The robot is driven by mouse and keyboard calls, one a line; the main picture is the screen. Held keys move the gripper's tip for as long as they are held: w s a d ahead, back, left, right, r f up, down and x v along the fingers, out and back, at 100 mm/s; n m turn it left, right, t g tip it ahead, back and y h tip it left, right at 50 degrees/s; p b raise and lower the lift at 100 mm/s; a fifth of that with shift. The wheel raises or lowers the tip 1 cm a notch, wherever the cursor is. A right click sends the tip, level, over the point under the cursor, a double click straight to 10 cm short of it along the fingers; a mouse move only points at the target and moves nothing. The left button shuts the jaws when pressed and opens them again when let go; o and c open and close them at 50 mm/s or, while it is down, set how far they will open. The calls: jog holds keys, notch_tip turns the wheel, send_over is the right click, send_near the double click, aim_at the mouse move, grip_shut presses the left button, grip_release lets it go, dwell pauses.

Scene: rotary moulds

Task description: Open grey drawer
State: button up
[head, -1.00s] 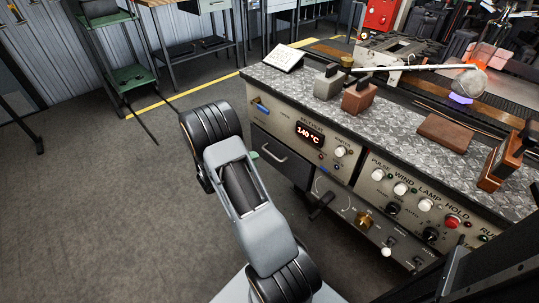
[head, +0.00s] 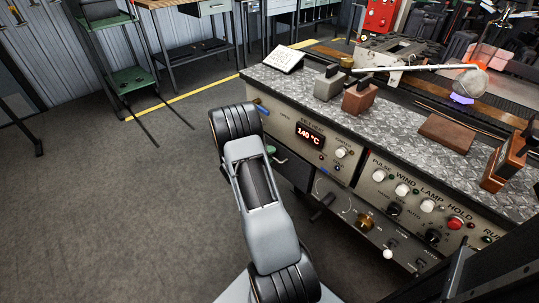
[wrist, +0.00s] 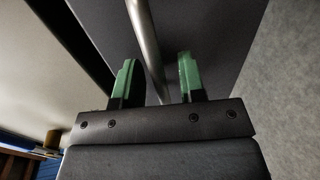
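The grey drawer (head: 297,171) is a dark front set low in the left end of the console, partly hidden behind my arm in the head view. In the wrist view its dark front (wrist: 222,38) fills the upper middle. Its metal bar handle (wrist: 143,28) runs down from the top edge. My gripper (wrist: 157,62) has its two green fingers apart, with the bar showing between them. I cannot tell whether either finger touches it. In the head view a bit of my gripper's green (head: 271,150) shows beside the drawer.
The console (head: 330,145) carries a 140 °C display (head: 310,134), knobs and switches. A dark lever (head: 322,207) juts out below, right of the drawer. Blocks and a rod with a glowing end lie on top. The floor (head: 110,210) to the left is clear.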

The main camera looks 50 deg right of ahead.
grip_shut()
dwell(0.4)
